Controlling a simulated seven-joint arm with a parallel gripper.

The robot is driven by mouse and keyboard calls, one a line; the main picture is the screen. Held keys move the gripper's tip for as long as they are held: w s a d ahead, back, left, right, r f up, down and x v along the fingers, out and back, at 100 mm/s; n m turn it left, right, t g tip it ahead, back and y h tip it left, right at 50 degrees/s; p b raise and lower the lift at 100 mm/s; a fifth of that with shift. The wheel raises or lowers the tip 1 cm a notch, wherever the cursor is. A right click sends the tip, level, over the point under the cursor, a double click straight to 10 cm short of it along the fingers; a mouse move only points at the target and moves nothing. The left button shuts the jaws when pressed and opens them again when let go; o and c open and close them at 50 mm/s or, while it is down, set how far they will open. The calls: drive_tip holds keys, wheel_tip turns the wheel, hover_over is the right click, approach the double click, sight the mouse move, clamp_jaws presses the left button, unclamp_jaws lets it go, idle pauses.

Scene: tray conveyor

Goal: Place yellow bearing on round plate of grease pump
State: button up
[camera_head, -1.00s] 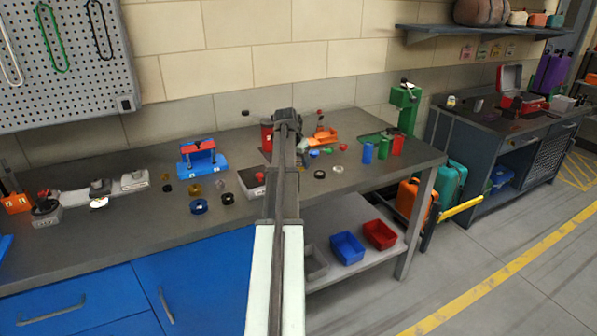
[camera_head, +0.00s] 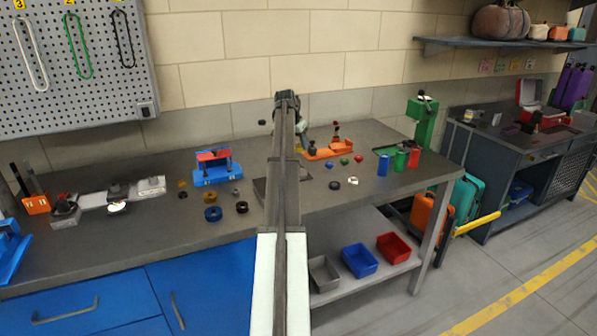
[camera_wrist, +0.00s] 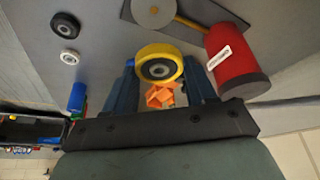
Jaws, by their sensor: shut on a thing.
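In the wrist view my gripper (camera_wrist: 160,74) is shut on the yellow bearing (camera_wrist: 141,54), a yellow ring with a dark and metallic centre. The bearing is held between the two blue-grey fingers. The grease pump shows as a red cylinder (camera_wrist: 232,62) with a white label, to the right of the bearing, and a dark base. Its grey round plate (camera_wrist: 152,10) is at the top, cut by the frame edge, with a yellow rod beside it. The bearing appears apart from the plate; its height above the bench is unclear. In the head view my arm hides most of the pump and gripper.
A black ring (camera_wrist: 65,25) and a pale ring (camera_wrist: 69,57) lie left of the pump. Several other rings, a blue press (camera_head: 212,172), an orange tray (camera_head: 330,149) and coloured cylinders (camera_head: 384,164) stand on the grey bench (camera_head: 130,222).

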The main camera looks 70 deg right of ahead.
drive_tip(key=shift+a+f, duration=0.1)
drive_tip(key=shift+f, duration=4.85)
drive_tip(key=shift+f, duration=0.15)
drive_tip(key=o, duration=1.1)
drive_tip(key=shift+c, duration=0.2)
drive_tip(key=v, duration=1.2)
